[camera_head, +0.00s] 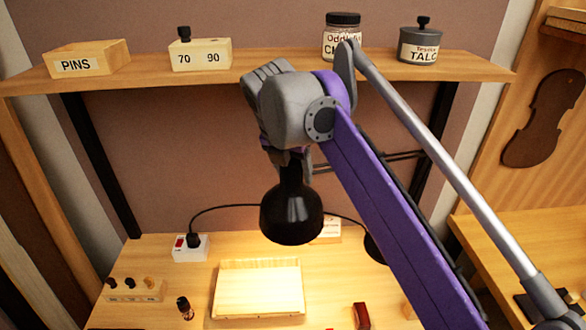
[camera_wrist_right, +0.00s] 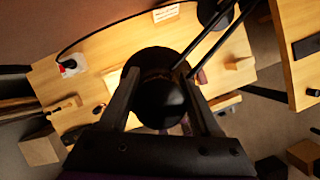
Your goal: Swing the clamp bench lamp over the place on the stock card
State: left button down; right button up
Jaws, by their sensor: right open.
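The clamp bench lamp has a black shade (camera_head: 291,218), which hangs over the back of the bench in the head view. In the right wrist view the shade (camera_wrist_right: 160,105) fills the middle, with its thin dark arm rods running to the upper right. My right gripper (camera_head: 291,158) is at the top of the shade. In the wrist view its open fingers (camera_wrist_right: 160,88) lie on either side of the shade; I cannot tell if they touch it. A small white card with print (camera_head: 328,230) stands behind the shade, partly hidden. My left gripper is not in view.
A brightly lit, shallow wooden tray (camera_head: 258,312) lies on the bench. A white socket box (camera_head: 190,248) with a black cable, a peg block (camera_head: 135,291), a small dark bottle (camera_head: 184,307) and a red block (camera_head: 361,315) are around it. A loaded shelf (camera_head: 270,76) spans above.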

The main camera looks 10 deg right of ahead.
jog(key=shift+o, duration=1.4)
jog(key=shift+w, duration=0.1)
jog(key=shift+r, duration=0.1)
jog(key=p+v, duration=0.1)
jog(key=v, duration=0.9)
jog(key=shift+a, duration=0.1)
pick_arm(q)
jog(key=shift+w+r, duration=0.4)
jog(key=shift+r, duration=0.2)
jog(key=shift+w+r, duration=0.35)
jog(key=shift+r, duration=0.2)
pick_arm(e)
jog(key=shift+s+r, duration=0.25)
jog(key=shift+r, duration=0.05)
